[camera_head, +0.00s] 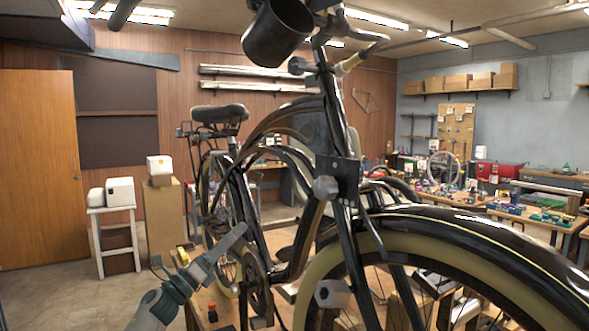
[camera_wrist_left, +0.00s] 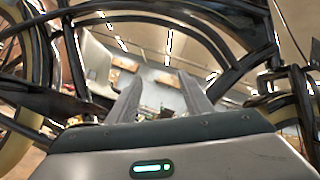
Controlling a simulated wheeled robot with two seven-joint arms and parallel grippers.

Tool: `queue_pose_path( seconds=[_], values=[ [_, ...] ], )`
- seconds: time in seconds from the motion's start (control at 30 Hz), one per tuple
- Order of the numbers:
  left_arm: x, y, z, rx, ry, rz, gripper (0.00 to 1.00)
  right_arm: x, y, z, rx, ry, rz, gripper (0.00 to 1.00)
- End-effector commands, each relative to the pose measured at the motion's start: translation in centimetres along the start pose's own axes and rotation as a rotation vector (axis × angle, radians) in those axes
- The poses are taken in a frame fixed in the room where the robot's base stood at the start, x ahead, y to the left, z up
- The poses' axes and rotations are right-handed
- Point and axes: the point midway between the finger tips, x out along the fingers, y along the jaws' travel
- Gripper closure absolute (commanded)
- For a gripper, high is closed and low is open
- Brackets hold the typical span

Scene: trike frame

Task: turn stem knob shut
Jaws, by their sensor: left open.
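The black trike frame (camera_head: 262,125) fills the middle of the head view. A grey faceted knob (camera_head: 326,188) sits on a dark block (camera_head: 347,172) on the front stem. A second grey faceted knob (camera_head: 332,293) shows lower, beside the front wheel. I cannot tell from the picture how tight either knob is. My left gripper (camera_head: 232,241) is to the left of and below the upper knob, apart from it. In the left wrist view the left gripper (camera_wrist_left: 162,92) has its two fingers apart, with nothing between them. No knob is clear there. My right gripper is not in view.
The black front fender (camera_head: 480,240) and the front wheel take up the right side. A dark cup (camera_head: 278,32) hangs near the handlebar. A white stool (camera_head: 112,212) and a cardboard box (camera_head: 163,215) stand at the left. Cluttered benches are at the right back.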

Motion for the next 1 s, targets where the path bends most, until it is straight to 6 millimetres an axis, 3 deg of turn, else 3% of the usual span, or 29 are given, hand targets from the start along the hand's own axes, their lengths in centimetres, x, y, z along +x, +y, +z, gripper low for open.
queue_pose_path(
  seconds=[0.03,0.1,0.3,0.6,0.8,1.0],
  values=[
    [1.9,-2.2,2.7,0.100,0.015,-0.059,0.54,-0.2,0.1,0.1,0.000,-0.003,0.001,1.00],
    [3.8,-5.1,5.5,0.244,0.040,-0.136,0.54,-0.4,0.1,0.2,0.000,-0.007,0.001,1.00],
    [7.8,-13.2,12.7,0.656,0.106,-0.342,0.54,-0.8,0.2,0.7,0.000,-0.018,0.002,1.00],
    [9.8,-23.9,21.9,1.251,0.193,-0.599,0.54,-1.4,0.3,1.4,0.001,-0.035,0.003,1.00],
    [9.5,-28.2,25.9,1.520,0.241,-0.704,0.54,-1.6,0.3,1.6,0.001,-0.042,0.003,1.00],
    [9.2,-29.7,27.4,1.624,0.264,-0.743,0.54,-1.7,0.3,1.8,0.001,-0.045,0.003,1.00]
  ],
)
